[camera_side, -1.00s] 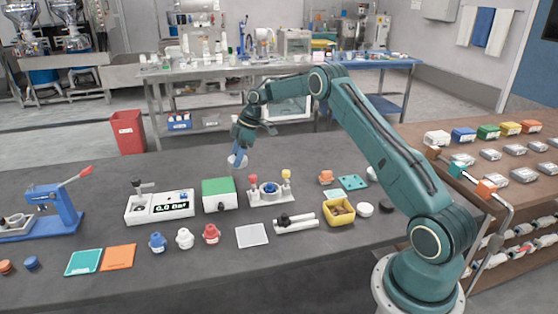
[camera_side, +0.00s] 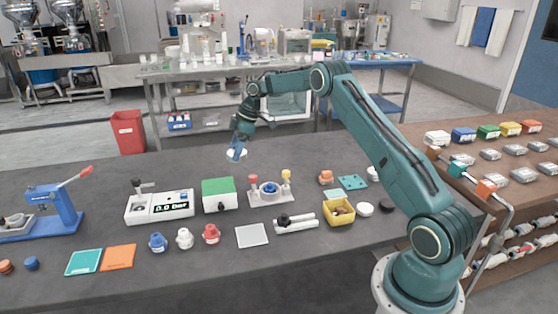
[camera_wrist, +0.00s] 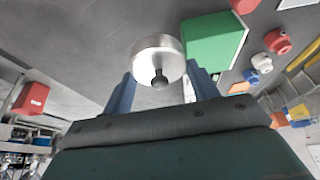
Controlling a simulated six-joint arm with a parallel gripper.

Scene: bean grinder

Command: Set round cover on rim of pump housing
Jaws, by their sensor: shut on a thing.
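My gripper (camera_side: 238,150) is shut on the round cover (camera_side: 236,154) and holds it above the dark bench, behind the green box. In the wrist view the cover (camera_wrist: 150,46) is a silvery disc with a dark knob, between my blue fingers (camera_wrist: 160,84). What looks like the pump housing (camera_side: 269,188) is a round part with a blue ring on a pale base, with red-topped and yellow-topped posts beside it. It stands to the right of and nearer than my gripper. The cover is well apart from it.
A green box (camera_side: 218,194) stands left of the housing, and a pressure display unit (camera_side: 160,206) is farther left. A clamp-like part (camera_side: 296,223) and a yellow bin (camera_side: 339,212) lie to the right front. The bench behind the green box is clear.

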